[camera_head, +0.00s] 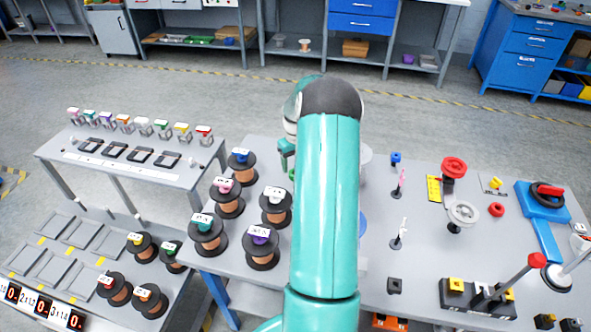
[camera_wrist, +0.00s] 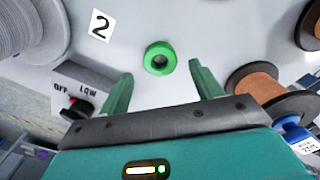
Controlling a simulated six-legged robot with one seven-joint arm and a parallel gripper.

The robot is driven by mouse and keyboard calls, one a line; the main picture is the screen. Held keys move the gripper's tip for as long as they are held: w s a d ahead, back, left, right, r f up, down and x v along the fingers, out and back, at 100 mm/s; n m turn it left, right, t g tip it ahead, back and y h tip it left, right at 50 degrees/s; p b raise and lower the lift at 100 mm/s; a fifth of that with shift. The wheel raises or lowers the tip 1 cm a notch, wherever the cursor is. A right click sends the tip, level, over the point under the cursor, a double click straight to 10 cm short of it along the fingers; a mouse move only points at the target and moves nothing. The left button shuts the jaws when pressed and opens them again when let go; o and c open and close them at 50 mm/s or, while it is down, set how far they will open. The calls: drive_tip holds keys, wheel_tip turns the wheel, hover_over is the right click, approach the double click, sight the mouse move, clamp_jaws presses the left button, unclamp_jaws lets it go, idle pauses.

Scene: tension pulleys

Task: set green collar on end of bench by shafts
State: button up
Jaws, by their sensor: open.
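The green collar (camera_wrist: 160,57) is a ring with a dark centre hole, lying flat on the grey bench top in the wrist view. My gripper (camera_wrist: 160,76) is open, with one green finger on each side of the collar's near side and clear space between. The collar is not between closed fingers. In the head view my gripper (camera_head: 287,150) is mostly behind my arm, and a small bit of green (camera_head: 292,174) shows just below it. Two thin upright posts, one with a pink tag (camera_head: 401,181) and one with a white tag (camera_head: 400,235), stand on the bench right of my arm.
Several copper wire spools, one with a purple label (camera_head: 261,243), crowd the bench left of my arm. A red ring (camera_head: 496,209) lies farther right.

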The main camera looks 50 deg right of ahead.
wheel_tip(320, 180, up, 8)
drive_tip(key=w+a+r+n+t+h, duration=0.1)
drive_tip(key=a+r, duration=0.8)
drive_tip(key=a, duration=0.5)
drive_tip(key=w+a+r+n+t+h, duration=0.1)
drive_tip(key=a+r, duration=0.8)
drive_tip(key=a, duration=0.5)
drive_tip(key=s+a+r+n+t+y, duration=0.1)
drive_tip(key=s+a, duration=0.7)
drive_tip(key=a, duration=0.2)
drive_tip(key=s+a+r+n+t+y, duration=0.1)
drive_tip(key=s+a+t, duration=0.1)
drive_tip(key=s+a, duration=0.6)
drive_tip(key=a, duration=0.2)
drive_tip(key=shift+a+t, duration=0.3)
drive_tip(key=shift+a, duration=0.05)
drive_tip(key=shift+r, duration=0.1)
